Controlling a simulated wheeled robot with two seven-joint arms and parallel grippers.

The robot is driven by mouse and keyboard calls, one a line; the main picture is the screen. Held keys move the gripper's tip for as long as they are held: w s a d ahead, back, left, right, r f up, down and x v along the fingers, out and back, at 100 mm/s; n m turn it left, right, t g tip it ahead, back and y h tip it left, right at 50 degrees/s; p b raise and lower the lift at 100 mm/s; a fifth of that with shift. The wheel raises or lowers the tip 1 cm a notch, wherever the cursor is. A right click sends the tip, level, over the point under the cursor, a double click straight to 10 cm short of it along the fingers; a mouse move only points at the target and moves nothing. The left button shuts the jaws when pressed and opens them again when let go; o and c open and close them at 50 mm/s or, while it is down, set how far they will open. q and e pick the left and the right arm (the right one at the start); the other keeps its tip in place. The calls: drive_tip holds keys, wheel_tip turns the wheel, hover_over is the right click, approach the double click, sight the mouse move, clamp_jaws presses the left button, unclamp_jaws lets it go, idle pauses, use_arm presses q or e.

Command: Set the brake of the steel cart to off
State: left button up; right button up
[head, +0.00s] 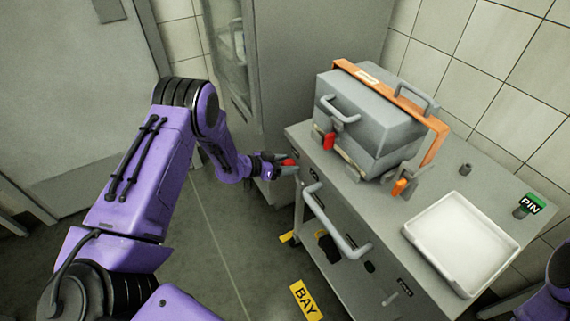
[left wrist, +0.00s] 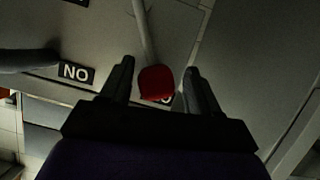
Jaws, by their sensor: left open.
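The steel cart (head: 385,215) stands at the right with its grey top and front side showing. A red knob (head: 289,162) is at its near left corner. In the left wrist view the red knob (left wrist: 156,82) ends a grey lever (left wrist: 142,30). A black label (left wrist: 76,72) left of it reads "NO", possibly "ON" upside down. The knob partly hides another label (left wrist: 167,99). My left gripper (head: 280,164) is open, its fingers on either side of the knob in the wrist view (left wrist: 158,85); contact cannot be told. My right gripper is out of view.
A grey case (head: 365,110) with an orange strap stands on the cart, beside a white tray (head: 462,245) and a green PIN tag (head: 531,203). A grey handle (head: 335,222) juts from the cart's front. A yellow BAY sign (head: 305,300) is low down. Floor left of the cart is clear.

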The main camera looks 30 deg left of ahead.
use_arm(q)
drive_tip(key=v, duration=1)
drive_tip(key=shift+s+a+r, duration=0.15)
drive_tip(key=shift+s, duration=0.05)
drive_tip(key=shift+a, duration=0.1)
